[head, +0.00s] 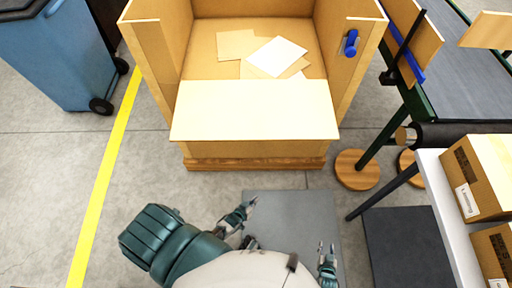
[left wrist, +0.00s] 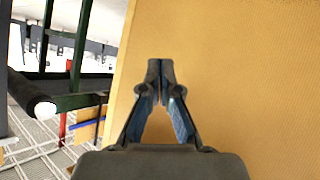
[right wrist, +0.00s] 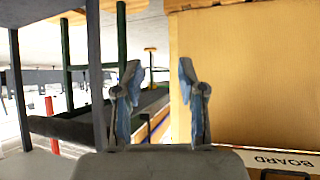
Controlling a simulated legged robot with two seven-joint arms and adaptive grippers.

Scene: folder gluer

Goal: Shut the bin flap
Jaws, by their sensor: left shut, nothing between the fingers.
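The bin (head: 158,70) is a tan open box with loose sheets inside. Its pale flap (head: 253,112) is a wide panel at the bin's front, sloped or nearly flat, with its near edge over the front wall. The bin's opening behind the flap is uncovered. My left gripper (head: 252,201) is shut and empty, in front of the bin and apart from the flap. In the left wrist view its closed fingers (left wrist: 160,68) point at a tan panel (left wrist: 240,70). My right gripper (head: 326,247) is open and empty, lower right of the left one.
A blue wheeled bin (head: 60,50) stands left beyond a yellow floor line (head: 105,170). A blue handle (head: 351,42) is on the bin's right wall. A conveyor (head: 470,60) and a table with cartons (head: 480,175) stand at the right. Floor before the bin is mostly clear.

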